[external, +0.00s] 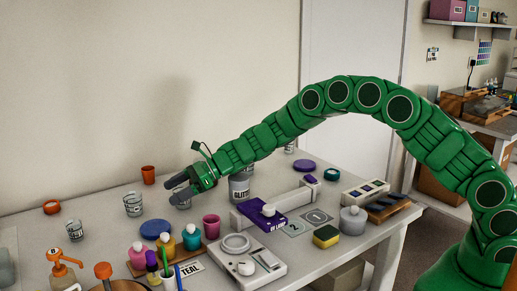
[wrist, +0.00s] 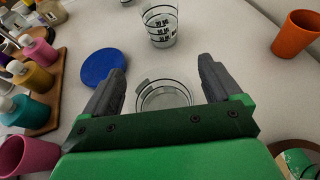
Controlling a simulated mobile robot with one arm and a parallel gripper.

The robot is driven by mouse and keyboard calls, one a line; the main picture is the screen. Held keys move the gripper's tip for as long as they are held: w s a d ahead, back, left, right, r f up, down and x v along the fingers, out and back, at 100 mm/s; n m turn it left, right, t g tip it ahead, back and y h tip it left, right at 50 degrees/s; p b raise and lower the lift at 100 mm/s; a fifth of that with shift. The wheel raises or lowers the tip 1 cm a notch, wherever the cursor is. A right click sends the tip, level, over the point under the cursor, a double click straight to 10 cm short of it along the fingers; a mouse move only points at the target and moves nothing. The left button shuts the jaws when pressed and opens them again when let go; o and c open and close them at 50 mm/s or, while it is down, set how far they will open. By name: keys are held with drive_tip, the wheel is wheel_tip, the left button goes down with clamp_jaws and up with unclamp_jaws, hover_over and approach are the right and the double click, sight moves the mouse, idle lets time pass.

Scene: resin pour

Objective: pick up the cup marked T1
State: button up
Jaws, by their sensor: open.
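A clear cup (wrist: 163,97) shows between my fingers in the wrist view, its lower part hidden behind my gripper's body. In the external view it stands under my fingertips (external: 182,201), partly covered by them. My gripper (external: 172,189) is open and points down and left above this cup; in the wrist view its fingers (wrist: 160,76) are on either side with nothing held. A second clear cup (external: 133,206) with dark printed marks stands farther left, also ahead in the wrist view (wrist: 160,28). A third clear cup (external: 74,231) stands near the left. No T1 mark is readable on any cup.
An orange cup (external: 148,175) stands behind the clear cups. A blue disc (external: 155,229), a pink cup (external: 211,227) and colour bottles (external: 190,238) are in front. A grey can (external: 239,187) stands right of my gripper. Bare table lies around the nearest cups.

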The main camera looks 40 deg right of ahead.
drive_tip(key=c, duration=1.1)
drive_tip(key=shift+r, duration=0.6)
drive_tip(key=s+d+r, duration=0.2)
drive_tip(key=s+r, duration=0.2)
drive_tip(key=s+d+r, duration=0.3)
drive_tip(key=r, duration=0.1)
drive_tip(key=s+d+r, duration=0.3)
drive_tip(key=s, duration=0.1)
drive_tip(key=shift+s+r, duration=0.3)
drive_tip(key=shift+r, duration=0.1)
